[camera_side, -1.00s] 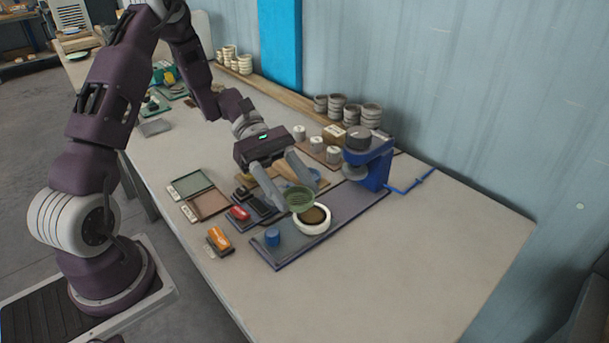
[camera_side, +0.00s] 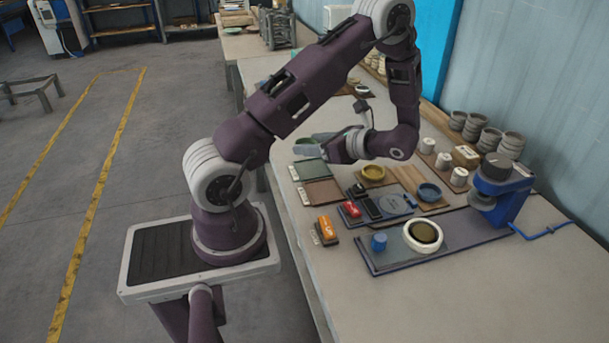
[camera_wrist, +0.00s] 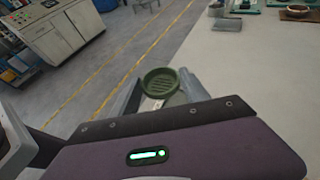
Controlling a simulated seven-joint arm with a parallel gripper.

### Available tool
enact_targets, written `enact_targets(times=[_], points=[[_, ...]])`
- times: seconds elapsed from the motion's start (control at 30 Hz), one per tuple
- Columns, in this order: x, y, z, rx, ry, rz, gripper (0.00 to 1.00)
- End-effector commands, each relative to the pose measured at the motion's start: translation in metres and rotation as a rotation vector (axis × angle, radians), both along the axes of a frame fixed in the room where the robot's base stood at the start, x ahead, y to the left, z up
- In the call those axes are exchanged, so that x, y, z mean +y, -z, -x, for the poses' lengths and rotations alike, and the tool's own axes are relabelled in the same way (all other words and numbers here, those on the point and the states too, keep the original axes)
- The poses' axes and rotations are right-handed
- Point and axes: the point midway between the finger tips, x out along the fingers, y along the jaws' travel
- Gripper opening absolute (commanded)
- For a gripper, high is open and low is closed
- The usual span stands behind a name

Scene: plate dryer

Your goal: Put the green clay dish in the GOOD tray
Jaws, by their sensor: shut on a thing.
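The green clay dish (camera_wrist: 160,84) is round with a grooved inside. In the wrist view it is held between the fingertips of my gripper (camera_wrist: 159,90). In the side view my gripper (camera_side: 308,145) reaches left near the far end of the two flat trays, and the dish cannot be made out clearly there. A green tray (camera_side: 311,171) and a reddish-brown tray (camera_side: 324,192) lie side by side near the table's edge. Each has a small white label at its left, too small to read in the side view.
Stacked cups line the wall.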

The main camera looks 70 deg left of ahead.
Motion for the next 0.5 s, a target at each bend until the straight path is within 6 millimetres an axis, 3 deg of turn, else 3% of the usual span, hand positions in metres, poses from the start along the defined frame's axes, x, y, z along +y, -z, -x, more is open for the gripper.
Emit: enact_targets(times=[0.2, 0.5], points=[[0.015, -0.001, -0.020, 0.001, 0.117, 0.000, 0.13], [0.014, 0.040, -0.020, 0.001, 0.114, 0.001, 0.13]])
